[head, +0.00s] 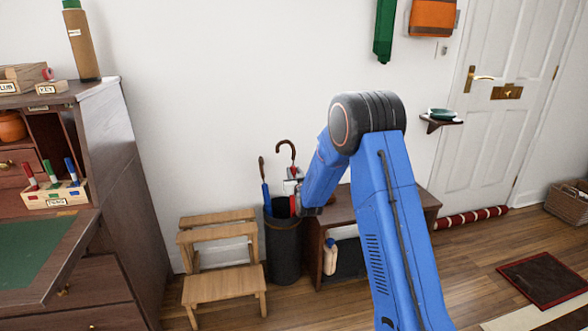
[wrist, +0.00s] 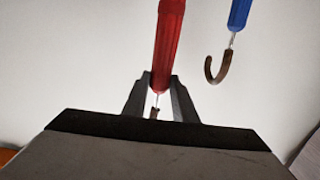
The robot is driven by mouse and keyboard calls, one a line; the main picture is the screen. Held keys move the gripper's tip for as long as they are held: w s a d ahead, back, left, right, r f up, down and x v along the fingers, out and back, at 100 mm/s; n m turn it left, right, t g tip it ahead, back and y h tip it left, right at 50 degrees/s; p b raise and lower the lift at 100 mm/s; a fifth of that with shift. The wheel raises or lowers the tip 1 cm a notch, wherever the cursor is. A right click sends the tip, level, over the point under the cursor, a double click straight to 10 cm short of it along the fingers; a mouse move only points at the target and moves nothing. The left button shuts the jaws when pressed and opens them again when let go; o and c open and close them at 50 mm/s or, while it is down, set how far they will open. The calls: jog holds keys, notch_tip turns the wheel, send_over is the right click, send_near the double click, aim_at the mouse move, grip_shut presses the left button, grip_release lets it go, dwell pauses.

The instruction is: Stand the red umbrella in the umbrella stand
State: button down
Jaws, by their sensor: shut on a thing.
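The red umbrella (head: 293,203) is upright in the head view, its brown hooked handle (head: 286,146) at the top. My gripper (head: 292,186) is shut on it just below the handle, above the dark cylindrical umbrella stand (head: 284,255). The red cloth reaches down to about the stand's rim; I cannot tell how far its tip is inside. In the wrist view the red umbrella (wrist: 168,45) lies between the two fingers of my gripper (wrist: 160,88). A blue umbrella (head: 266,195) stands in the stand on the left; it also shows in the wrist view (wrist: 238,14).
A wooden step stool (head: 222,285) stands close left of the stand. A brown bench (head: 342,212) stands close to its right, with a bottle (head: 330,257) under it. A desk (head: 115,180) is at the far left. The white wall is close behind.

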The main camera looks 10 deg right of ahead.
notch_tip(320, 180, down, 8)
jog(key=shift+f, duration=0.2)
dwell(0.7)
jog(key=c, duration=1.4)
grip_release()
jog(key=shift+o, duration=0.2)
jog(key=s, duration=1.7)
jog(key=shift+s+a, duration=0.25)
jog(key=shift+a, duration=0.05)
jog(key=shift+s, duration=0.1)
